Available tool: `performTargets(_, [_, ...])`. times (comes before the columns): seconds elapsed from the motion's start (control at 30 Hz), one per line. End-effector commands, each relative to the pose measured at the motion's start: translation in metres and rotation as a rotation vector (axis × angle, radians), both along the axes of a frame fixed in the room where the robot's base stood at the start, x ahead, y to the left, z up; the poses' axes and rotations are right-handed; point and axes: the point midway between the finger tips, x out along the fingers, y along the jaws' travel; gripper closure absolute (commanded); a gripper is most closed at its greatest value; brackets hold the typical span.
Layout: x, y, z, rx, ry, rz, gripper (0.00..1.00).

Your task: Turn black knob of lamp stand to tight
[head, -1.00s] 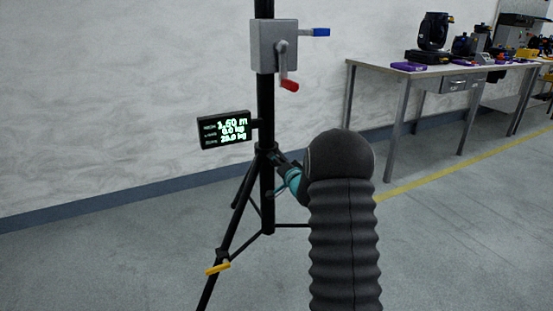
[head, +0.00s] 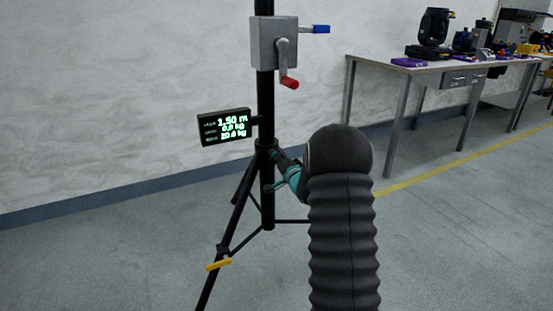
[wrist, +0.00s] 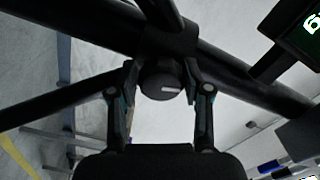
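The black knob (wrist: 163,82) of the lamp stand faces the wrist camera, with a short white line across its face. It sits on the stand's dark collar. My gripper (wrist: 162,72) has one finger on each side of the knob, with a narrow gap visible at the left finger; contact on the right cannot be told. In the head view the black stand (head: 266,105) is upright on its tripod legs. My gripper (head: 277,168) is at the leg collar there, partly behind my arm, and the knob is hidden.
A grey winch box (head: 274,42) with a red-gripped crank (head: 288,80) and a blue handle (head: 320,29) is higher up the stand. A lit display (head: 225,127) juts left. A yellow-tipped part (head: 218,264) is on a leg. A workbench (head: 440,68) stands right; floor between is clear.

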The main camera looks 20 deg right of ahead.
Motion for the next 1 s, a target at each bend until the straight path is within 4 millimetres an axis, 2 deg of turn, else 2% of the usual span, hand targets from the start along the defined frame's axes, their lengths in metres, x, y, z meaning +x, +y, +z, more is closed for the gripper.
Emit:
performTargets(0.33, [0.000, 0.000, 0.001, -0.001, -0.002, 0.000, 0.32])
performTargets(0.47, [-0.007, -0.001, 0.001, -0.001, -0.002, -0.001, 0.32])
performTargets(0.57, [-0.021, -0.002, 0.001, 0.000, -0.001, -0.002, 0.32])
performTargets(0.9, [-0.087, -0.004, 0.001, 0.000, 0.000, -0.002, 0.32])
performTargets(1.0, [-0.101, -0.004, 0.001, 0.000, -0.002, -0.001, 0.32])
